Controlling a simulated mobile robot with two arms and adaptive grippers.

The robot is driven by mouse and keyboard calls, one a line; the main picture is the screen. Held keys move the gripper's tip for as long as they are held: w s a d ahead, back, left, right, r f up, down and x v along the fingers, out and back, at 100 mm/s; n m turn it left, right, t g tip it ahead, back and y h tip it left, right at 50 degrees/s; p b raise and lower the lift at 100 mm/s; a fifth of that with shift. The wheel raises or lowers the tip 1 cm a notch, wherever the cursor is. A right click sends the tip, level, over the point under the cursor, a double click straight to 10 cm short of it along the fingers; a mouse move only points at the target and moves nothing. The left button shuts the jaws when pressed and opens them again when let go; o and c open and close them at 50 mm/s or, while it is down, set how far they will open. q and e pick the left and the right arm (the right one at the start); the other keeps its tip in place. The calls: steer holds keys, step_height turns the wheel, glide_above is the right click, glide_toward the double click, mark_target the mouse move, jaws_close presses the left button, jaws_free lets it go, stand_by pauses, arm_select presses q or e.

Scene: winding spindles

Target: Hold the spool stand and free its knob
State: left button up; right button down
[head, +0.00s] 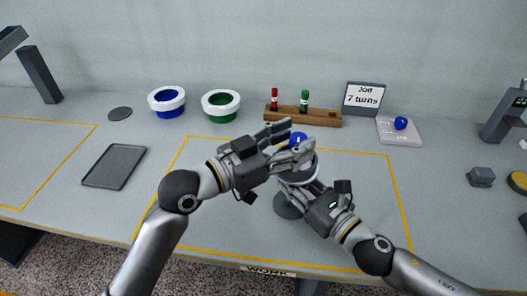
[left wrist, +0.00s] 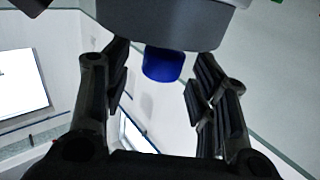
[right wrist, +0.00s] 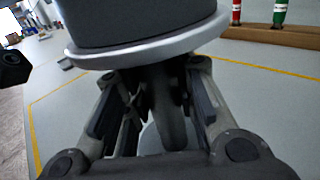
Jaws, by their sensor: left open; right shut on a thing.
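The grey spool stand (head: 288,206) stands in the yellow-outlined middle zone, with a pale-rimmed spool part (head: 314,172) above its stem and a blue knob (head: 298,138) on top. My left gripper (head: 299,139) is open, its fingers on either side of the blue knob. The left wrist view shows the knob (left wrist: 163,65) between the spread fingers with gaps at both sides. My right gripper (head: 300,185) is shut on the stand below the spool; in the right wrist view its fingers close around the dark stem (right wrist: 166,105) under the pale rim (right wrist: 150,50).
Behind stand a blue bowl (head: 167,113), a green bowl (head: 221,118), a wooden rack (head: 325,119) with a red and a green spindle, and a "JOB 7 turns" sign (head: 363,97). A pale pad (head: 400,137) carries another blue knob. A dark tray (head: 114,166) lies left.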

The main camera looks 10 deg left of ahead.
arm_select(q)
steer(key=v, duration=1)
arm_select(e)
steer(key=shift+f, duration=0.3)
arm_select(q)
steer(key=shift+s, duration=0.1)
arm_select(e)
steer(key=c, duration=1.2)
jaws_free()
steer(key=shift+o, duration=0.4)
steer(key=shift+r, duration=0.15)
